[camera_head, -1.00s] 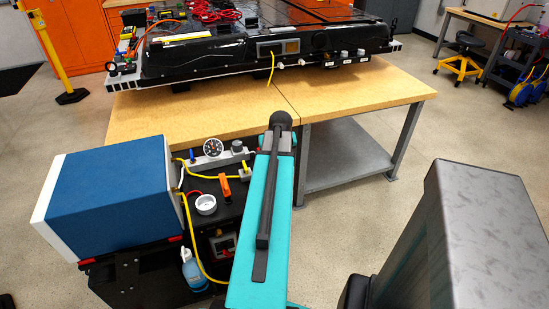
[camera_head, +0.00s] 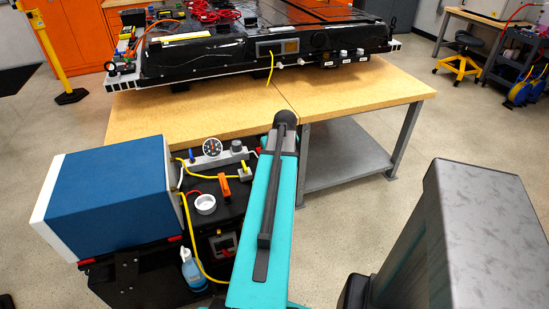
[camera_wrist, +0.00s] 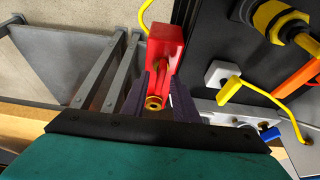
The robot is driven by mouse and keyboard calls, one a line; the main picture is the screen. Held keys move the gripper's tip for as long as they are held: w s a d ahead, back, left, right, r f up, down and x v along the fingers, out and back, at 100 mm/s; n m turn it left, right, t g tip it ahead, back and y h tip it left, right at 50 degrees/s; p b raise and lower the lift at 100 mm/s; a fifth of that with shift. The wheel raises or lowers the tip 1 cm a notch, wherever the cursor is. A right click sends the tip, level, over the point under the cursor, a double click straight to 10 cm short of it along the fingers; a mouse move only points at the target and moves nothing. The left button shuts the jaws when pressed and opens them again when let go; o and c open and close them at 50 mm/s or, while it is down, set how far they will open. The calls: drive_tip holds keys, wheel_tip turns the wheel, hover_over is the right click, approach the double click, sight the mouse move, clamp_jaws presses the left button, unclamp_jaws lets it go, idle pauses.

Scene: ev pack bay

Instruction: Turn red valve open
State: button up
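The red valve handle (camera_wrist: 166,48) is upright in the middle of the wrist view, with a brass fitting (camera_wrist: 153,102) at its lower end. My gripper (camera_wrist: 160,85) has its two dark fingers on either side of the handle's lower part. The fingertips lie close against it; I cannot tell whether they press on it. In the head view my teal arm covers both the gripper and the red valve.
A blue box (camera_head: 108,195) is at left. A workbench (camera_head: 370,96) with a battery pack (camera_head: 250,50) stands behind.

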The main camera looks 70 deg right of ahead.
drive_tip(key=shift+r, duration=0.15)
drive_tip(key=b+v, duration=0.1)
drive_tip(key=v, duration=1.2)
drive_tip(key=shift+r, duration=0.2)
idle(0.4)
drive_tip(key=shift+s, duration=0.1)
